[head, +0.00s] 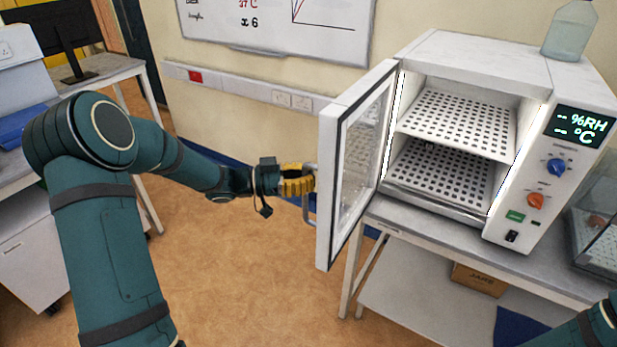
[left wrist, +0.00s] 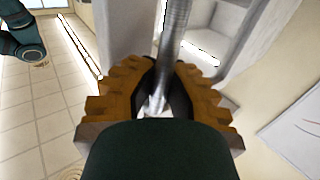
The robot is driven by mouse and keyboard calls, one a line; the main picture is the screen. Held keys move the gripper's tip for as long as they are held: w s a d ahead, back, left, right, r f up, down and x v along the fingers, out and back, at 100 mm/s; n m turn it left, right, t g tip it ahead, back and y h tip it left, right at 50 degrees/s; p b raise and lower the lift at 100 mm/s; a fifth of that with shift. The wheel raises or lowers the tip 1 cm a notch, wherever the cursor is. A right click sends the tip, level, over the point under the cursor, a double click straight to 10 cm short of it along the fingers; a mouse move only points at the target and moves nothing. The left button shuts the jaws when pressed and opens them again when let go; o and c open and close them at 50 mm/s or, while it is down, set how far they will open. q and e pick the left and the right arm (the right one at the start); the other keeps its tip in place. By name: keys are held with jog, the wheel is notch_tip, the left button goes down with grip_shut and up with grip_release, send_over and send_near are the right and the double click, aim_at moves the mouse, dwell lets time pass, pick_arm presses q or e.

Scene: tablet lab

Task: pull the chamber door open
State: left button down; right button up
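The chamber (head: 455,130) is a white cabinet on a bench, with two perforated shelves showing inside. Its door (head: 352,160), white-framed with a glass pane, stands wide open, swung out to the left. My left gripper (head: 308,183) is at the door's handle (head: 309,212), on the door's outer side. In the left wrist view, the ridged orange fingers (left wrist: 160,95) close around the metal handle bar (left wrist: 172,45). The door hides part of the fingertips in the head view. My right arm (head: 585,328) shows only at the lower right corner; its gripper is out of view.
A control panel (head: 560,165) with knobs and a display is right of the opening. A clear bottle (head: 570,32) stands on the chamber. A cardboard box (head: 479,279) sits on the bench's lower shelf. A desk with a monitor (head: 65,35) is at left. Open floor (head: 235,270) lies below the door.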

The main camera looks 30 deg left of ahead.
pick_arm(q)
jog(key=c, duration=1.2)
grip_release()
jog(key=shift+s+a+f, duration=0.15)
jog(key=shift+f, duration=0.1)
jog(key=shift+o, duration=1.1)
jog(key=shift+s+a+r, duration=0.1)
jog(key=shift+s+r, duration=0.05)
jog(key=v, duration=1.2)
